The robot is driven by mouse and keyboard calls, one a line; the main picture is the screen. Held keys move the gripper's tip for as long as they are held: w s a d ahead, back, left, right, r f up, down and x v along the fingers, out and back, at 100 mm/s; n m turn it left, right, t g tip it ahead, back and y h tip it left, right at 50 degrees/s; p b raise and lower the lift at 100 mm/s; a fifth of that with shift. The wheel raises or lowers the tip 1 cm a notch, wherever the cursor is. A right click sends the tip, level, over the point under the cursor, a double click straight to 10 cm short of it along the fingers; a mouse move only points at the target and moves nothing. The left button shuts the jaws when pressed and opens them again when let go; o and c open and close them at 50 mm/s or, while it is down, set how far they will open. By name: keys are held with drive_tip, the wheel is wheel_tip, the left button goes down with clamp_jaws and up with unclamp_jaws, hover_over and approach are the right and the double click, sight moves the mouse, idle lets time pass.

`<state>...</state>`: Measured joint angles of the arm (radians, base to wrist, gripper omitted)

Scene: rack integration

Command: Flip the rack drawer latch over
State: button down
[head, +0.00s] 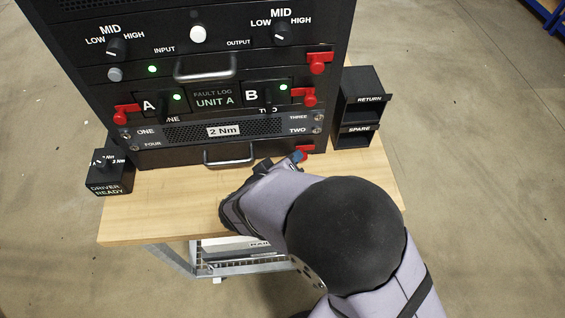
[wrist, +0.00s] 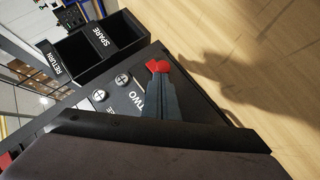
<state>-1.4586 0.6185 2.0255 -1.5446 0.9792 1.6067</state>
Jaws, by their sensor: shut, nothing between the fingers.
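The rack (head: 215,90) stands on a wooden table. Its bottom drawer has a metal handle (head: 229,154), and a red latch (head: 306,152) sits at that drawer's right end. The red latch also shows in the wrist view (wrist: 157,66), right at the tips of my fingers. My gripper (head: 299,157) is shut with nothing between its fingers. In the wrist view its grey fingers (wrist: 160,77) point at the latch and overlap part of it. I cannot tell whether they touch it. My arm covers the table in front of the rack's right corner.
More red latches (head: 318,62) (head: 126,113) sit higher on the rack. A black RETURN/SPARE bin (head: 359,105) stands close to the right. A DRIVER READY box (head: 110,175) stands at the left. The wooden table top (head: 165,205) is clear at the front left.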

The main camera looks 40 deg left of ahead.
drive_tip(key=shift+w+d, duration=0.1)
drive_tip(key=shift+d, duration=0.05)
drive_tip(key=shift+s+a+r, duration=0.2)
drive_tip(key=shift+a+r, duration=0.1)
drive_tip(key=shift+r, duration=0.1)
drive_tip(key=a+r+b+v, duration=0.1)
drive_tip(key=b+v, duration=0.1)
drive_tip(key=v, duration=1)
drive_tip(key=shift+a, duration=0.35)
